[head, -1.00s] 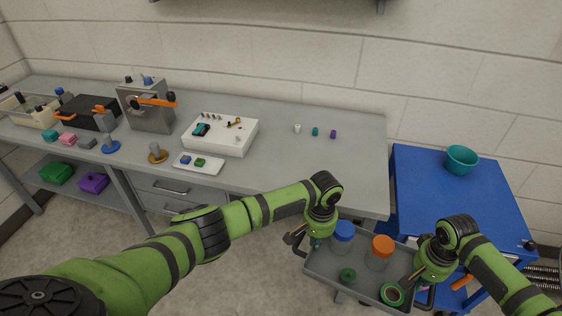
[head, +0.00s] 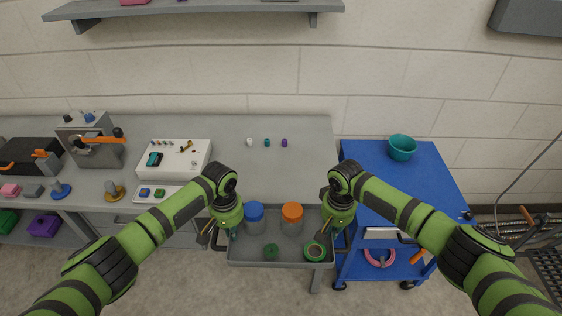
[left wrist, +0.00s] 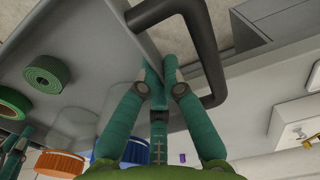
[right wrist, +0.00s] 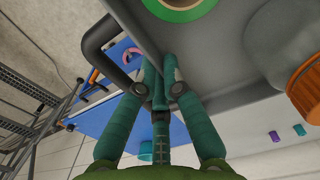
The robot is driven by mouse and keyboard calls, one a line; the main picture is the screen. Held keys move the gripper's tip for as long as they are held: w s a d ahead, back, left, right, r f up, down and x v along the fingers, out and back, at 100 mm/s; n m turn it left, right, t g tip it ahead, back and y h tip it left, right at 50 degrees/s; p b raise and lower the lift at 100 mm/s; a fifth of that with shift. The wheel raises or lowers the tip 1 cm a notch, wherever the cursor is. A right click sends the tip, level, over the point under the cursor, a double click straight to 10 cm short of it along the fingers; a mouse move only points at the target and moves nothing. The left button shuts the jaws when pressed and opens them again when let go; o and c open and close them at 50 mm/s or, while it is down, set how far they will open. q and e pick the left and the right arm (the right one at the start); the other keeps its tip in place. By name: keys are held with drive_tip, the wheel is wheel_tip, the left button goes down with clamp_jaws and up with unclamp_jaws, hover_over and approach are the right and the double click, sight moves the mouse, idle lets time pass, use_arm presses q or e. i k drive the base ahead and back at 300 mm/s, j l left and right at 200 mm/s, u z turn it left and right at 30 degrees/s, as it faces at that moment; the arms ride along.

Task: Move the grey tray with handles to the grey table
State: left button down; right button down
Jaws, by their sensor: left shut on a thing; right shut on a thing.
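The grey tray (head: 264,263) is held between my two grippers in front of the grey table (head: 232,133). In it are a blue-lidded jar (head: 254,217), an orange-lidded jar (head: 292,218), a dark green roll (head: 271,251) and a green ring-shaped roll (head: 315,251). My left gripper (head: 231,232) is shut on the tray's left end; in the left wrist view its fingers (left wrist: 160,75) pinch the wall beside the dark handle (left wrist: 205,50). My right gripper (head: 333,230) is shut on the right end, beside the other handle (right wrist: 97,45). The tray looks about level.
The table's right front part is bare, with small white, teal and purple pieces (head: 284,142) further back. A white box (head: 174,158) and a small white tray (head: 159,193) stand to the left. A blue cart (head: 421,183) with a teal bowl (head: 402,147) stands to the right.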

sight(281, 178)
drive_tip(key=i, duration=0.85)
